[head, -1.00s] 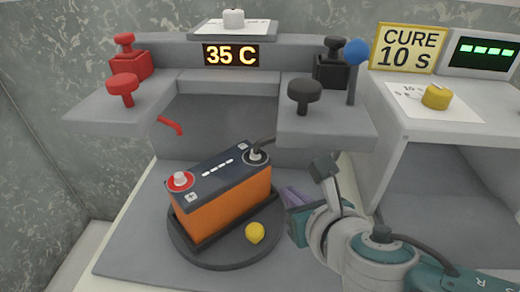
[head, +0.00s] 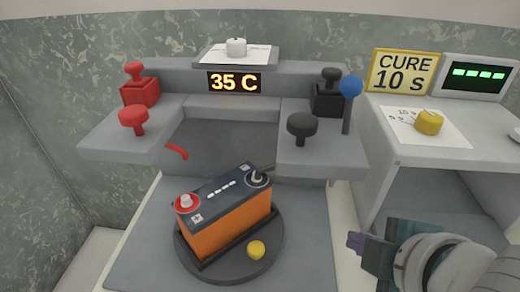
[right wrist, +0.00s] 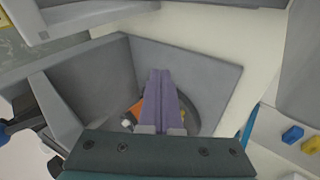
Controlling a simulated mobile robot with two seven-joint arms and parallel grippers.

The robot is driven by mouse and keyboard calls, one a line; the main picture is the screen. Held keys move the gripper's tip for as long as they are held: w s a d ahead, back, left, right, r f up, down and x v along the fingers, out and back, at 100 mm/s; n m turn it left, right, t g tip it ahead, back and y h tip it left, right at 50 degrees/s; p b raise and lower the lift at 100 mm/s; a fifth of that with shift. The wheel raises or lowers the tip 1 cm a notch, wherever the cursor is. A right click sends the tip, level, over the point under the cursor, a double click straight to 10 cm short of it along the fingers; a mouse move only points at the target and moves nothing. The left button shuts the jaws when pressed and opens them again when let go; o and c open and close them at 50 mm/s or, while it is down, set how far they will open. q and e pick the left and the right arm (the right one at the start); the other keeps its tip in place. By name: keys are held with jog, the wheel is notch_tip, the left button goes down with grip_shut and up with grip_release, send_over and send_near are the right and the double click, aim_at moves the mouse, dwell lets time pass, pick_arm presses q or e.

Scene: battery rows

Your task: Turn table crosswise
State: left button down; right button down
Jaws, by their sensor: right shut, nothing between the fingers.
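The round dark grey turntable (head: 272,234) sits on the grey mat in the head view, with a small yellow knob (head: 257,250) at its front right. An orange battery with a dark top (head: 228,222) stands on it, lying diagonally, its red-ringed terminal at the near left and its black terminal at the far right. My right gripper (head: 354,243) is right of the turntable, apart from it; its purple fingers are shut and empty. In the right wrist view the fingers (right wrist: 159,72) cover part of the turntable (right wrist: 197,118) and battery. My left gripper is not in view.
A grey stand behind holds a red knob (head: 133,119), a black knob (head: 302,126) and a blue-balled lever (head: 350,86). A red cable end (head: 177,151) and a "35 C" display (head: 235,82) show there. A side bench (head: 470,150) stands right. The mat (head: 310,225) is clear around the turntable.

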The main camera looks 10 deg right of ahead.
jog(key=s+d+r+m+y+b, duration=0.1)
jog(key=s+r+m+y, duration=0.25)
jog(key=m, duration=0.95)
jog(key=s+d+r+m+y, duration=0.1)
jog(key=s+r+m+y, duration=0.2)
jog(key=m, duration=1)
jog(key=h+b, duration=0.1)
jog(key=b, duration=0.5)
send_near(276, 217)
jog(key=f, duration=0.2)
jog(key=a+f, duration=0.1)
jog(key=f, duration=0.1)
jog(key=shift+w+f, duration=0.1)
jog(key=shift+w, duration=0.15)
jog(key=shift+w+a+r, duration=0.1)
jog(key=shift+w+a, duration=0.15)
jog(key=shift+w, duration=0.3)
jog(key=shift+w+a+r, duration=0.15)
jog(key=shift+w+a, duration=0.15)
jog(key=shift+w, duration=0.25)
jog(key=shift+w+a, duration=0.25)
jog(key=shift+w, duration=0.2)
jog(key=shift+h, duration=0.25)
jog(key=shift+d, duration=0.1)
